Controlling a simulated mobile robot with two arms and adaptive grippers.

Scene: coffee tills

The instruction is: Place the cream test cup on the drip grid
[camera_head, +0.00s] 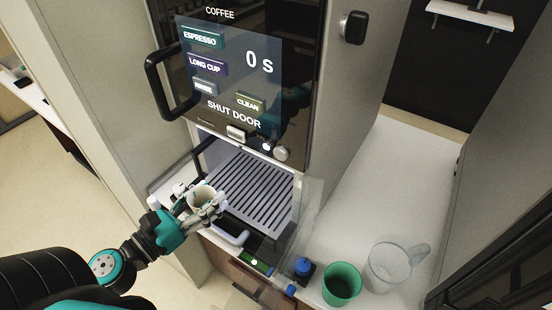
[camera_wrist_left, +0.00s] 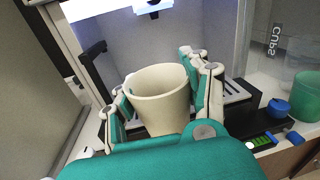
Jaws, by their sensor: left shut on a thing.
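The cream test cup (camera_head: 201,195) is held upright between the fingers of my left gripper (camera_head: 200,203), which is shut on it. In the left wrist view the cup (camera_wrist_left: 160,98) sits between both fingers of the gripper (camera_wrist_left: 162,105). The drip grid (camera_head: 246,186) is a slatted grey plate inside the coffee machine bay, just right of and beyond the cup. In the left wrist view part of the grid (camera_wrist_left: 236,92) shows behind the fingers. The cup appears at the front left of the grid. My right gripper is not in view.
The machine's panel (camera_head: 232,75) with "0 s" and "SHUT DOOR" hangs above the bay. A clear door (camera_head: 306,215) stands open at the right. A green cup (camera_head: 341,285), a clear jug (camera_head: 390,265) and a blue-topped item (camera_head: 304,269) stand on the counter, which is bare farther back.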

